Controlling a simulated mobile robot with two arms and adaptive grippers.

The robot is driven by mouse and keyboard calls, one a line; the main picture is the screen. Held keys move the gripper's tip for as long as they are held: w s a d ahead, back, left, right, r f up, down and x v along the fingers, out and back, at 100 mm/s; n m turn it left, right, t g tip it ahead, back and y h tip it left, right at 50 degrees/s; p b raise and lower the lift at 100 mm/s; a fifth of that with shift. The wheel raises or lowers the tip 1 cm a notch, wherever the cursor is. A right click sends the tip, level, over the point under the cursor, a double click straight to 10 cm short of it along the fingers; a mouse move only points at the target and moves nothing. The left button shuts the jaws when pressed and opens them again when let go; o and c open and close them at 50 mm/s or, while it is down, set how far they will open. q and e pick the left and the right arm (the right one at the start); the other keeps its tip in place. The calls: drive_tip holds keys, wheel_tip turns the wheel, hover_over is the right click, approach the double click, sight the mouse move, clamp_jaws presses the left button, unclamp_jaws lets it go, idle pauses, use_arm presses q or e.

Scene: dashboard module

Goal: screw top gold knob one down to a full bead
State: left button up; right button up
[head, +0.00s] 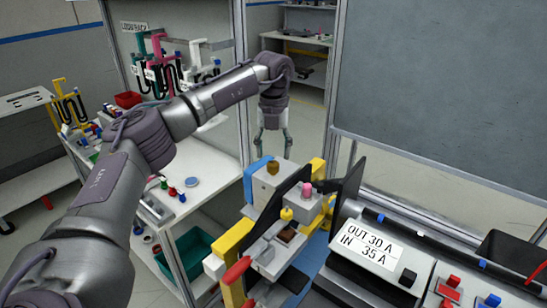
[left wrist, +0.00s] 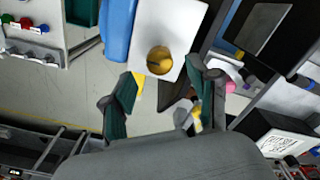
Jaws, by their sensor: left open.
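The top gold knob (head: 273,167) sits on the white top face of the dashboard module's block (head: 268,182). In the left wrist view the same knob (left wrist: 159,60) is round, with a dark slot-like mark. My left gripper (head: 273,148) points down with its fingers apart and empty, above or behind the knob in the head view. In the left wrist view its two dark green fingers (left wrist: 166,80) stand either side of and below the knob, and I see no contact. How far down the knob is threaded cannot be told. My right gripper is not in view.
A pink knob (head: 307,188) and a yellow knob (head: 286,214) stand nearby on the fixture, beside black upright plates. A blue block (head: 257,168) borders the module. A console (head: 375,255) stands right. A white bench (head: 205,165) with small parts lies left.

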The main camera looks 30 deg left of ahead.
sight(273, 163)
use_arm(q)
wheel_tip(273, 163, down, 3)
drive_tip(key=shift+r, duration=0.1)
drive_tip(key=shift+f, duration=0.3)
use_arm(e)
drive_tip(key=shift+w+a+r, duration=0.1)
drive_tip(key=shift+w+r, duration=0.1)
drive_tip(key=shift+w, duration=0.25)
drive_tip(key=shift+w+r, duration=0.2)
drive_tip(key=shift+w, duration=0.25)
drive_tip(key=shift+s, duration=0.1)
use_arm(q)
drive_tip(key=shift+c, duration=1)
clamp_jaws()
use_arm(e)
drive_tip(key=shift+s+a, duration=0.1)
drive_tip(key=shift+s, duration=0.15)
use_arm(q)
drive_tip(key=shift+m+p, duration=0.3)
drive_tip(key=shift+p, duration=0.05)
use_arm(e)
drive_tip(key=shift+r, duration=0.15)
